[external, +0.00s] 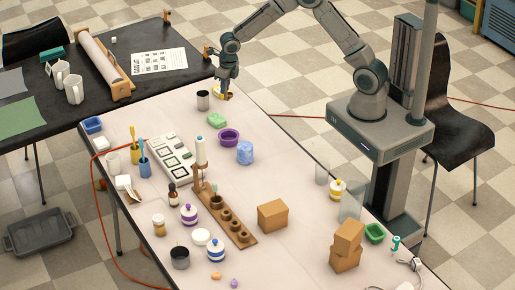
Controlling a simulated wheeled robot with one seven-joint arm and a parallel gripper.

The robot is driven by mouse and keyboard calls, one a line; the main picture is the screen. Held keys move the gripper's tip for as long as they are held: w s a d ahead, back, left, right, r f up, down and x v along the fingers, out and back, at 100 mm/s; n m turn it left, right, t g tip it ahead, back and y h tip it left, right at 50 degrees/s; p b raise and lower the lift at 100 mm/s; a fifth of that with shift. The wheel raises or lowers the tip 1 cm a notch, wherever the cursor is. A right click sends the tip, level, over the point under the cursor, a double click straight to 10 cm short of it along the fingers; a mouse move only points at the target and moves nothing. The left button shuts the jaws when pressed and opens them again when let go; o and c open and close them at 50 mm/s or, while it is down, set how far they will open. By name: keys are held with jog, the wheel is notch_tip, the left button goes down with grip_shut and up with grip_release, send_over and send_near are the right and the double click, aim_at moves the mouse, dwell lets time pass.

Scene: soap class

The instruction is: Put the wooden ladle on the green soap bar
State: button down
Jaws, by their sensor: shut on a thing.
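The fingers hide the rest, and I cannot tell whether the ladle touches the table. The ladle and the soap bar are apart.
A wooden stand (228,216) and cardboard boxes (272,214) are farther forward. Free table lies right of the blue block.

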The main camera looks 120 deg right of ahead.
jog(key=s+d+m, duration=0.2)
jog(key=s+d, duration=0.5)
jog(key=d, duration=0.1)
jog(key=p, duration=0.3)
send_over(213, 120)
notch_tip(213, 120, down, 6)
jog(key=shift+s+d+f+p, duration=0.15)
jog(key=shift+f+p, duration=0.35)
jog(key=shift+f, duration=1.65)
jog(key=shift+f, duration=0.15)
jog(key=c, duration=1.5)
grip_release()
jog(key=shift+o, duration=0.2)
